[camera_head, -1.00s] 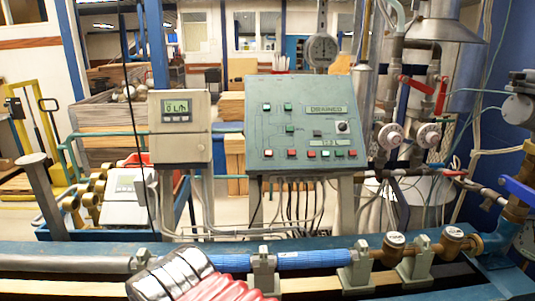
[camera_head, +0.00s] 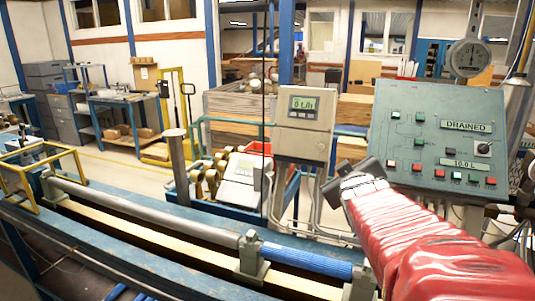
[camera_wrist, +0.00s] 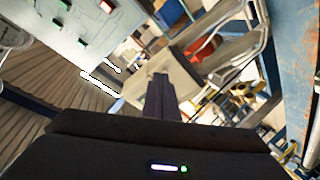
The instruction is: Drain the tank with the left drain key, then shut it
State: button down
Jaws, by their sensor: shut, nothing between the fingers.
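The grey-green control panel (camera_head: 400,165) stands at the right in the head view. Its upper display (camera_head: 466,126) reads DRAINED; the lower display (camera_head: 464,163) seems to read 10.0 L. Small green, red and white keys and a round selector (camera_head: 483,148) sit on it. I cannot tell which is the left drain key, as the labels are too small. My gripper (camera_head: 334,187) is shut and empty, left of the panel's lower edge and apart from it. In the wrist view my shut fingers (camera_wrist: 160,92) point away from the panel (camera_wrist: 75,30). I cannot make out the tank.
A grey meter box (camera_head: 305,118) with a lit readout stands left of the panel. The blue bench (camera_head: 130,215) with a grey pipe (camera_head: 140,210) and a blue pipe section (camera_head: 305,261) runs across the front. A dial gauge (camera_head: 468,58) stands behind the panel.

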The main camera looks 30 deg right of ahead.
aim_at(394, 163)
jog(key=s+d+r+n+h, duration=0.1)
jog(key=s+d+r, duration=0.1)
jog(key=d, duration=0.4)
jog(key=s+d+r+n+t+h, duration=0.1)
jog(key=s+d+r+h, duration=0.1)
jog(key=d, duration=0.5)
jog(key=shift+s+r+t, duration=0.2)
jog(key=shift+s+t, duration=0.1)
jog(key=shift+s, duration=0.6)
jog(key=shift+w+d+f, duration=0.75)
jog(key=shift+d+f, duration=0.1)
jog(key=shift+f, duration=0.15)
jog(key=shift+w+d+f, duration=0.7)
jog(key=shift+d+f, duration=0.1)
jog(key=shift+f, duration=0.15)
jog(key=shift+w+d+f, duration=0.75)
jog(key=shift+d+f, duration=0.1)
jog(key=shift+f, duration=0.15)
jog(key=shift+f, duration=0.1)
jog(key=shift+w+d+f, duration=0.1)
jog(key=shift+w+d, duration=0.05)
jog(key=shift+d, duration=0.05)
